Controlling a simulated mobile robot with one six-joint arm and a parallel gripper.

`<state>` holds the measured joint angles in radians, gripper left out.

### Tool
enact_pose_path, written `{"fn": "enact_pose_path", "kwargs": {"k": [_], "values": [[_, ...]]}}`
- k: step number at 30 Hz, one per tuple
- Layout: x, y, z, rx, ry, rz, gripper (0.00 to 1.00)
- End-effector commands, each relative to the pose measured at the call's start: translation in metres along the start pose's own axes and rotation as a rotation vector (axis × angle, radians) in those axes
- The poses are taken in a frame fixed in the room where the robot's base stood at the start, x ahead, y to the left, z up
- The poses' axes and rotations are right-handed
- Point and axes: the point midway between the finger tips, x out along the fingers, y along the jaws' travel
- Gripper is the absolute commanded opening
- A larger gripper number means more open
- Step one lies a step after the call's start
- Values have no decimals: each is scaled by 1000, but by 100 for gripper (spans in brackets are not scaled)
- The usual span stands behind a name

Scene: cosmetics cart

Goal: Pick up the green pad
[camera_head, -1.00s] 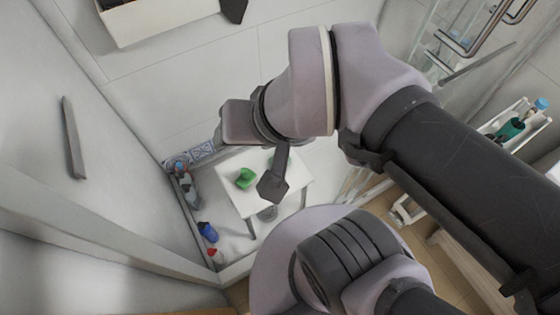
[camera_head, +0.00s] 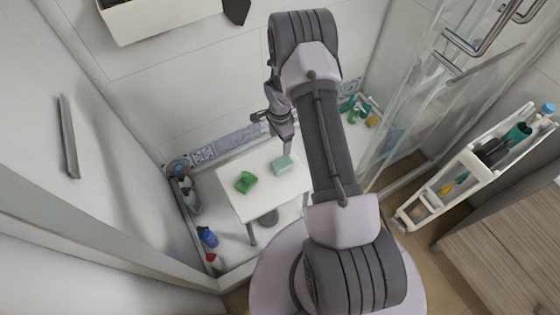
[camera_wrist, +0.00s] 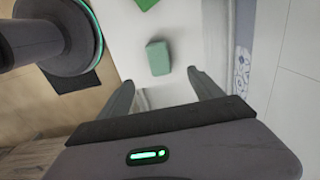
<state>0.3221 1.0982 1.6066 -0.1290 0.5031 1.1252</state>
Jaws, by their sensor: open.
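Two green things lie on a small white table (camera_head: 240,207). A bright green one (camera_head: 246,181) is left of the middle, and a pale green block (camera_head: 282,165) is near the back edge. I cannot tell for sure which one is the pad. My gripper (camera_head: 287,148) is open and empty, above the table's back edge near the pale block. In the wrist view the pale block (camera_wrist: 158,57) lies ahead of the open fingers (camera_wrist: 162,88), roughly between their lines and apart from them. The bright green one (camera_wrist: 146,3) is cut off at the top edge.
Bottles (camera_head: 186,185) and a blue container (camera_head: 208,236) stand along the left ledge. More bottles (camera_head: 355,107) stand in the back right corner. A white cart (camera_head: 450,185) with bottles stands right, beyond a glass panel (camera_head: 410,120).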

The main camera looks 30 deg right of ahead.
Motion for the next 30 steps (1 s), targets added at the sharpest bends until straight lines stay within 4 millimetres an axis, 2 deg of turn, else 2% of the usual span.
{"fn": "enact_pose_path", "kwargs": {"k": [1, 3, 6, 9, 16, 22, 28, 29, 30], "values": [[21, 1, 0, -1, -1, 3, 75], [44, 2, 1, 0, -2, 4, 75], [74, 2, 1, -1, -2, 4, 75], [94, 2, 1, -1, -2, 3, 75], [116, 2, -1, -2, -1, 2, 75], [155, 5, -6, -3, -1, 3, 75], [155, 5, -6, -3, -1, 2, 75], [155, 5, -6, -3, -1, 2, 74], [155, 5, -6, -3, -1, 2, 66]]}}
